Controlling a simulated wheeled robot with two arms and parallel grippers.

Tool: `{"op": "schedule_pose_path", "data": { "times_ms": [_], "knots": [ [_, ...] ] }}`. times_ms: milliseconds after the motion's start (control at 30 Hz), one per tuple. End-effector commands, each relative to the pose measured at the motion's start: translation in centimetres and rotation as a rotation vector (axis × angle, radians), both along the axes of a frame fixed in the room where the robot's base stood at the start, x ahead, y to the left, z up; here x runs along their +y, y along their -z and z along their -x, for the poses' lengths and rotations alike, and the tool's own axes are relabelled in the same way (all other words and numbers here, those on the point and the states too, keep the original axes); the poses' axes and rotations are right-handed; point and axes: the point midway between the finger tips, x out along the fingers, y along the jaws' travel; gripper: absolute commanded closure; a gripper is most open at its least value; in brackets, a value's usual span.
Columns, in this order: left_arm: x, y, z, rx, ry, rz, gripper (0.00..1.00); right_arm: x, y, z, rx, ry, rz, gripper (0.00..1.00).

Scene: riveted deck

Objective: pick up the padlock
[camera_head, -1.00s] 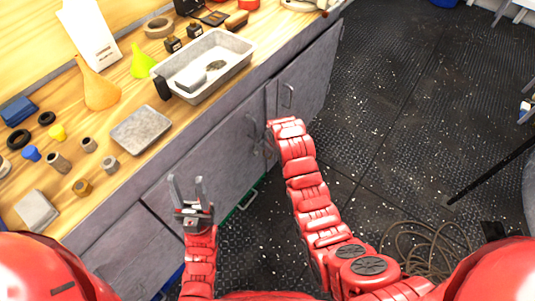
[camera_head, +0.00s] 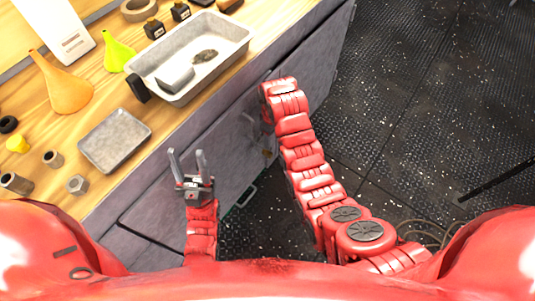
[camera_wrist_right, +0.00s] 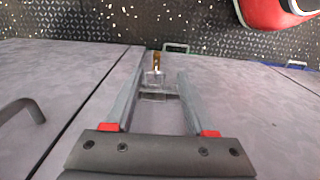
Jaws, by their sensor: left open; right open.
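A small brass padlock (camera_wrist_right: 157,60) shows in the right wrist view, at a pale metal fitting (camera_wrist_right: 155,79) on the grey cabinet front. In the head view a small brass spot, likely the padlock (camera_head: 268,153), shows beside my right arm. My right gripper (camera_wrist_right: 161,76) is open, its two fingers on either side of the fitting, with the padlock just beyond the tips. Contact cannot be told. My left gripper (camera_head: 187,154) is open and empty, in front of the cabinet.
The wooden bench (camera_head: 150,93) bears a grey tub (camera_head: 213,36), a metal tray (camera_head: 115,140), an orange funnel (camera_head: 62,86), a yellow-green funnel (camera_head: 117,52) and small parts. A door handle (camera_wrist_right: 22,118) lies left in the wrist view. The dark floor (camera_head: 425,100) right is mostly clear.

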Motion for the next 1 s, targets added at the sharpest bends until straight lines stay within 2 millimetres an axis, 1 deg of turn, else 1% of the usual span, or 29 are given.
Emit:
{"op": "schedule_pose_path", "data": {
  "times_ms": [33, 67, 200, 300, 400, 567, 833, 1000],
  "knots": [
    [0.0, 0.6, 0.0, 0.0, 0.0, 0.0, 0.5, -0.1, 1.6, 0.1, 0.007, 0.0, 0.003, 0.45],
    [0.0, 0.3, 0.0, 0.0, 0.0, 0.0, 0.5, -0.1, 2.1, 0.2, 0.008, 0.0, 0.003, 0.45],
    [0.0, 0.3, 0.0, -0.001, 0.0, 0.0, 0.5, 0.0, 5.1, 0.0, 0.003, 0.001, 0.001, 0.45],
    [0.0, 0.4, 0.0, -0.001, 0.0, 0.0, 0.5, 0.0, 6.5, 0.0, 0.003, 0.001, 0.001, 0.45],
    [0.0, 0.4, 0.0, -0.001, 0.0, 0.0, 0.5, 0.0, 7.3, -0.1, 0.0, 0.001, 0.0, 0.45],
    [0.0, 0.4, 0.0, -0.001, 0.0, 0.0, 0.5, 0.0, 7.9, -0.2, 0.0, 0.0, 0.0, 0.45],
    [0.0, 0.8, 0.0, -0.001, 0.0, 0.0, 0.5, 0.3, 10.4, -0.8, 0.001, 0.0, 0.001, 0.45],
    [0.0, 1.1, 0.0, -0.001, 0.0, 0.0, 0.5, 0.3, 12.1, -0.8, 0.001, -0.001, 0.0, 0.45]
  ]
}}
